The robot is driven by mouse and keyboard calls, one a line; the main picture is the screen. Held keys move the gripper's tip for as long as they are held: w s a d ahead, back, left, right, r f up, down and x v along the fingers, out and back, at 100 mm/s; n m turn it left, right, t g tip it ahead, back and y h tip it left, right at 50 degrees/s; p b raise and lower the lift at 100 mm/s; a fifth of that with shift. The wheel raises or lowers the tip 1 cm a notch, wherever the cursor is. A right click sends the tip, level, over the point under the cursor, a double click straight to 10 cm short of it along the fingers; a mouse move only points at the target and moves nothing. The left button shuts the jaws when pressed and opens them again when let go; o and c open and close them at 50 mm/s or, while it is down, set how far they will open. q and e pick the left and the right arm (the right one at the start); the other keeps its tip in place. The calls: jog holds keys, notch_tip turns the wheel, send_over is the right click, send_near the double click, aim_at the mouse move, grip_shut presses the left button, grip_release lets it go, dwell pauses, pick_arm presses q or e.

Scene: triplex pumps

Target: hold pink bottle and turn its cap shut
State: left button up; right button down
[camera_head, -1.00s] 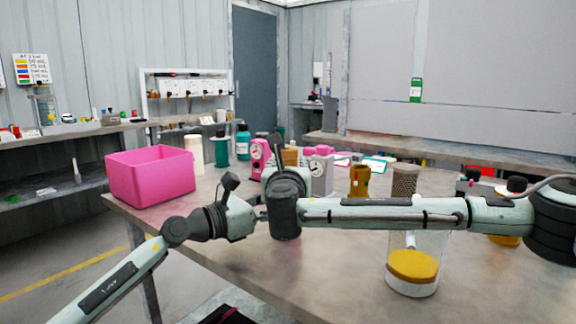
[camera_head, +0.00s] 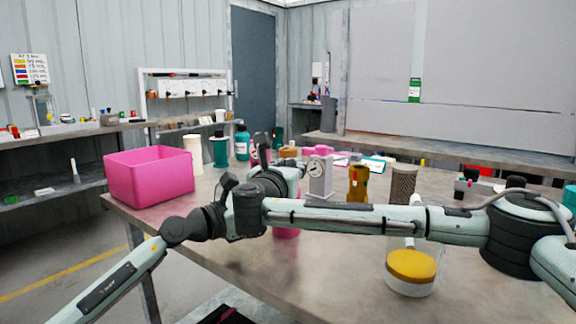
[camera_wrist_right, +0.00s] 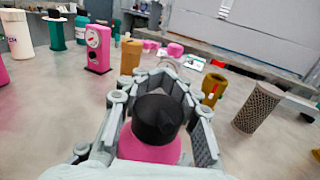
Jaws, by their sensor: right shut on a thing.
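The pink bottle (camera_wrist_right: 150,146) stands beneath my right gripper (camera_wrist_right: 157,98) in the right wrist view, with its black cap (camera_wrist_right: 157,120) between the fingers. My right gripper is shut around the cap. In the head view only a small pink piece of the bottle (camera_head: 286,233) shows below my right arm, and the right fingers are hidden. My left arm comes in from the lower left, and its gripper is mostly hidden behind my right arm's wrist joint. Its fingertips cannot be seen.
A pink bin (camera_head: 150,178) stands at the table's left edge. Behind the bottle are a grey dial device (camera_head: 319,176), an amber bottle (camera_head: 358,184) and a mesh cylinder (camera_head: 402,188). The table's front middle is clear.

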jog(key=shift+h, duration=0.3)
jog(key=c, duration=1.1)
grip_release()
jog(key=shift+o, duration=0.2)
jog(key=v, duration=0.7)
jog(key=shift+s, duration=0.3)
jog(key=shift+o, duration=0.2)
